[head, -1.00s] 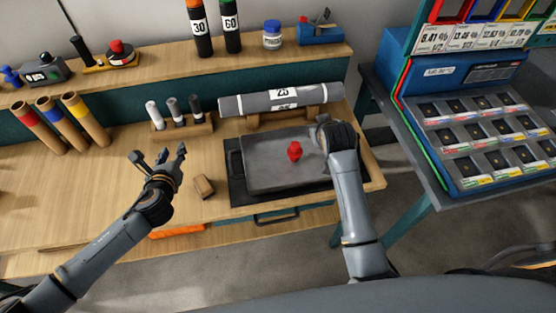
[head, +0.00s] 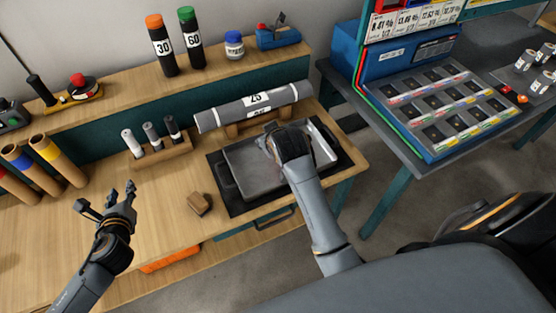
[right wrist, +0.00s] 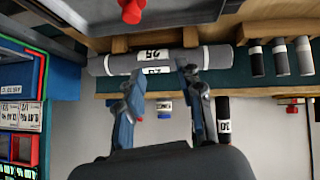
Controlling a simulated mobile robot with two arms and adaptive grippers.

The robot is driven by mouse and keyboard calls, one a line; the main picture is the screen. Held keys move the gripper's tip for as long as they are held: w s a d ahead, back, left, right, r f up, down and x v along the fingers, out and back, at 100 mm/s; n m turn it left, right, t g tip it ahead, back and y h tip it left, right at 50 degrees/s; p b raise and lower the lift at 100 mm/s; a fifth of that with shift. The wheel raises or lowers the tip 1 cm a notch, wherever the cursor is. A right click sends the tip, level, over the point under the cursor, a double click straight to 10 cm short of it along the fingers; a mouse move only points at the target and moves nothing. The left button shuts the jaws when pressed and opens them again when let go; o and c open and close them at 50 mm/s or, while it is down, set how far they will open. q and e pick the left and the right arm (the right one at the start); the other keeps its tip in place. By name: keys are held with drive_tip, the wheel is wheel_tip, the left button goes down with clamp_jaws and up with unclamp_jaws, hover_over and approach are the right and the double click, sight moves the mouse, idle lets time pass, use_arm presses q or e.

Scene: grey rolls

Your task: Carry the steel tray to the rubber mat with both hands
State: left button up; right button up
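The steel tray (head: 258,181), grey with dark end handles, lies over the black rubber mat (head: 237,207) on the bench. Its left handle (head: 227,182) shows. My right gripper (head: 280,150) is above the tray and covers part of it; its fingertips are hidden in the head view. In the right wrist view its two fingers (right wrist: 162,75) stand apart with nothing between them. A red piece (right wrist: 131,10) shows at the top there, by the tray's surface. My left gripper (head: 108,203) is open and empty, over the bench well left of the tray.
A grey roll (head: 254,106) labelled 25 lies on a wooden cradle behind the tray. A rack of small rolls (head: 160,152) and a wooden block (head: 199,203) stand left of it. A blue parts console (head: 428,92) is on the right-hand table.

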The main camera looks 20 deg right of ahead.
drive_tip(key=d+v, duration=0.1)
drive_tip(key=v, duration=0.6)
drive_tip(key=shift+s+a+r, duration=0.3)
drive_tip(key=shift+s+a, duration=0.05)
drive_tip(key=shift+a, duration=0.05)
